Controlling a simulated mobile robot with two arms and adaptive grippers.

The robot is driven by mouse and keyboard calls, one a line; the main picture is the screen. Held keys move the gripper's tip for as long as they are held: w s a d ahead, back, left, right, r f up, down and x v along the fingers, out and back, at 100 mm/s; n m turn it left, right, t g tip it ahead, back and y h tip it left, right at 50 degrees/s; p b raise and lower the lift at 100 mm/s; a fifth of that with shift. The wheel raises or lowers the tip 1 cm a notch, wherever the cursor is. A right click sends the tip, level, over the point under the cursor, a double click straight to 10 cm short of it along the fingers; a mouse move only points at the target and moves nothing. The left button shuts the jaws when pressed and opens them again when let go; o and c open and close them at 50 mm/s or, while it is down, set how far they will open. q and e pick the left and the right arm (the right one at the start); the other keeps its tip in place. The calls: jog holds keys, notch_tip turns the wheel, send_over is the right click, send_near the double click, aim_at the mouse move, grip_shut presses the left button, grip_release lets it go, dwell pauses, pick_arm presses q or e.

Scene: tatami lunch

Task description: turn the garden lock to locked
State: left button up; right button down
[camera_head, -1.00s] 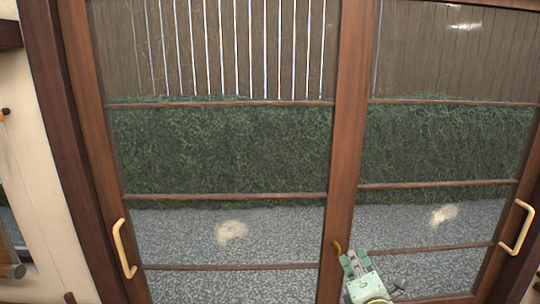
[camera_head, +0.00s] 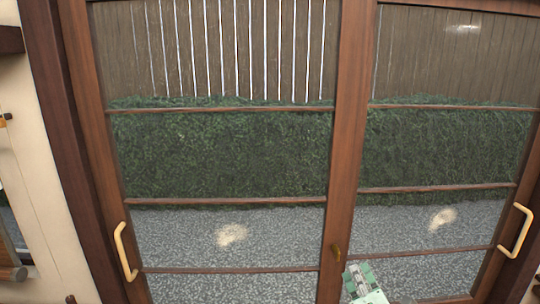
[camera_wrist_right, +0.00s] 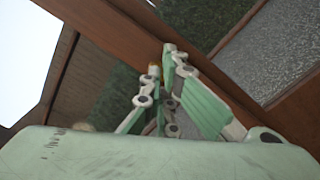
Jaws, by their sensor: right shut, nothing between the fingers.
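The garden lock is a small brass lever (camera_head: 336,249) on the middle wooden stile of the sliding glass doors. It looks roughly upright, but is too small to read its setting. In the right wrist view the lock (camera_wrist_right: 154,71) shows partly, just past the fingers. My right gripper (camera_head: 358,268) is just below and right of the lock in the head view. Its green fingers are shut and empty; whether they touch the lever is not clear. In the right wrist view the gripper (camera_wrist_right: 160,65) hides part of it. My left gripper is not in view.
Two glass door panels with wooden frames fill the view. A pale handle (camera_head: 124,252) is on the left panel and another handle (camera_head: 516,230) on the right. Behind the glass are gravel, a hedge (camera_head: 220,150) and a fence.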

aim_at(336, 251)
jog(key=w, duration=0.2)
jog(key=w+r+b, duration=0.1)
jog(key=w, duration=0.2)
jog(key=shift+w+a+r, duration=0.3)
jog(key=shift+a+r, duration=0.1)
jog(key=shift+r, duration=0.15)
dwell(0.4)
jog(key=shift+a+f+b, duration=0.25)
jog(key=shift+f+b, duration=0.15)
jog(key=shift+b, duration=0.15)
dwell(0.4)
jog(key=shift+d+f, duration=0.1)
jog(key=shift+f, duration=0.15)
jog(key=shift+w+d+f+b, duration=0.15)
jog(key=shift+f+b, duration=0.15)
jog(key=shift+f, duration=0.3)
jog(key=shift+w+d+f+b, duration=0.15)
jog(key=shift+f+b, duration=0.15)
jog(key=shift+f, duration=0.25)
jog(key=shift+d, duration=0.3)
